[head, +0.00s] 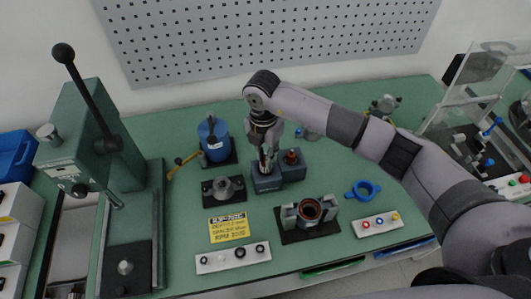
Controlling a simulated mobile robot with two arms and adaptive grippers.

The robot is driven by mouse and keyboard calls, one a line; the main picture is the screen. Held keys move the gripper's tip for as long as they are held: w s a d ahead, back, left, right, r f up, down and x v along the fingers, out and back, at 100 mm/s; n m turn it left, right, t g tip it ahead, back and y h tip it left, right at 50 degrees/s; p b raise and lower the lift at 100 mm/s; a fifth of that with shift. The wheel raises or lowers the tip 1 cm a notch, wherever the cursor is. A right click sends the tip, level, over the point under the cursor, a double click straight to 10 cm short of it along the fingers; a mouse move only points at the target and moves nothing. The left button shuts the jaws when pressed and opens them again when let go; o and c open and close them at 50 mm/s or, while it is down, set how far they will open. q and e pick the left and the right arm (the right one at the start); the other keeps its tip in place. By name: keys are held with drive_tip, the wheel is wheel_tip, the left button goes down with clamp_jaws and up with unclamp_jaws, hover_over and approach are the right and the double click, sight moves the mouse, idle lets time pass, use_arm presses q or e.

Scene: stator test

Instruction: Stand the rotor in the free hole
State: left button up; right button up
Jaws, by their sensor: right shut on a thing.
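My right gripper (265,164) points down over the left part of a dark grey holder block (267,185). It is shut on the rotor, which is mostly hidden between the fingers. The fingertips are at or just above the top of the block. I cannot tell whether the rotor's lower end is inside the hole there. A copper-coloured part (292,157) stands upright in the right part of the block. My left gripper is not in view.
A blue cylinder (213,132) stands behind left. A grey flanged part (224,187), a yellow sign (229,227) and a copper-wound stator (309,210) in a fixture lie in front. A blue ring (363,190) lies right. A lever press (97,150) stands at left.

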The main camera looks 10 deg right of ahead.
drive_tip(key=shift+f, duration=0.15)
drive_tip(key=shift+f+b, duration=1.15)
drive_tip(key=shift+f, duration=0.1)
drive_tip(key=o, duration=1)
drive_tip(key=r, duration=1.2)
drive_tip(key=shift+a, duration=0.2)
drive_tip(key=shift+f, duration=0.1)
